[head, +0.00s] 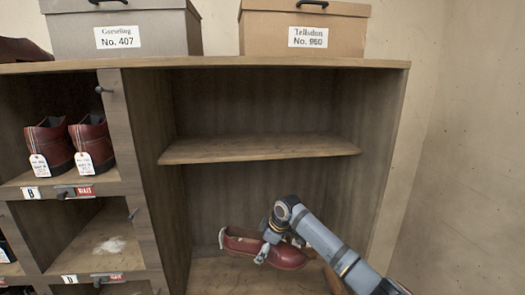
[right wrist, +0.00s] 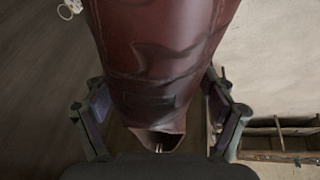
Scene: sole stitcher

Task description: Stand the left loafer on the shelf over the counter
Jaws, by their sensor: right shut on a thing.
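A dark red loafer (head: 290,258) is held in the open bay of the cabinet, above the counter (head: 225,278) and below the shelf (head: 260,149). A small white tag hangs at its left end. My right gripper (head: 265,247) is shut on the loafer's middle and hides part of it. In the right wrist view the loafer (right wrist: 150,50) fills the middle, with a finger on each side. The shelf is bare where I see it. I cannot tell whether the loafer touches the counter. My left gripper is not in view.
Cubbies at the left hold a pair of tagged red shoes (head: 73,145) above a cubby with a pale patch (head: 110,245). A grey box (head: 122,32) and a tan box (head: 303,32) stand on the cabinet top (head: 225,63). The bay's side walls flank the shelf.

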